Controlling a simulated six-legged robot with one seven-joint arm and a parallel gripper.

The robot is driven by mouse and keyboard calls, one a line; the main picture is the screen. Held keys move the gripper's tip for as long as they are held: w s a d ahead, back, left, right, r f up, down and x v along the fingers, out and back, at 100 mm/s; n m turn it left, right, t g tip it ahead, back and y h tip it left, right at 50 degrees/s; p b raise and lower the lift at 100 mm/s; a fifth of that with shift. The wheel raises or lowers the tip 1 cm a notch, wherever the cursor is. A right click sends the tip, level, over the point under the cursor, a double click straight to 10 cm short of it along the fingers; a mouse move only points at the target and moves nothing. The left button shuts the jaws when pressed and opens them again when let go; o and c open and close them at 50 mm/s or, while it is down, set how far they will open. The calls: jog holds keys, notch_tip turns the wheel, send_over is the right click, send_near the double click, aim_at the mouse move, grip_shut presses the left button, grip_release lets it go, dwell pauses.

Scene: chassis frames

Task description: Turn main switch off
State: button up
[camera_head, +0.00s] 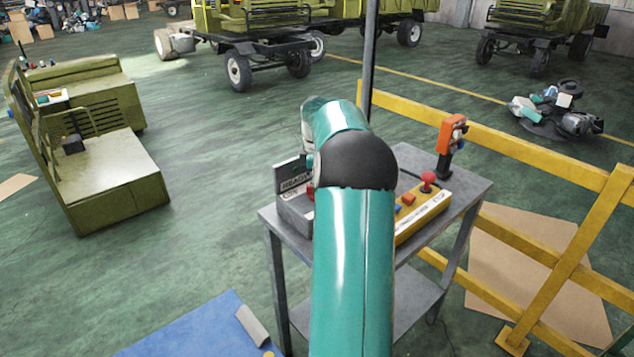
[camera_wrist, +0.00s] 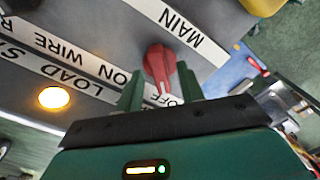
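In the wrist view, a red main switch knob (camera_wrist: 160,66) sits on a grey panel (camera_wrist: 95,22) with white label strips reading MAIN, ON and OFF. Its narrow end lies by the OFF lettering, partly covering the strip. My gripper (camera_wrist: 160,76) is open, with one green finger on each side of the knob. A gap shows on the left; I cannot tell whether the right finger touches. In the head view, my teal arm hides the gripper and knob. Part of a grey box (camera_head: 297,213) with a READY display shows left of the arm on a grey table (camera_head: 464,190).
A lit amber lamp (camera_wrist: 55,98) is on the panel. A yellow control box (camera_head: 428,212) with a red knob and an orange device (camera_head: 450,135) stand on the table's right side. A yellow railing (camera_head: 500,140) runs behind and right. Open green floor (camera_head: 215,230) lies left.

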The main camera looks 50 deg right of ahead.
notch_tip(320, 180, up, 14)
dwell(0.6)
jog(key=shift+f, duration=0.1)
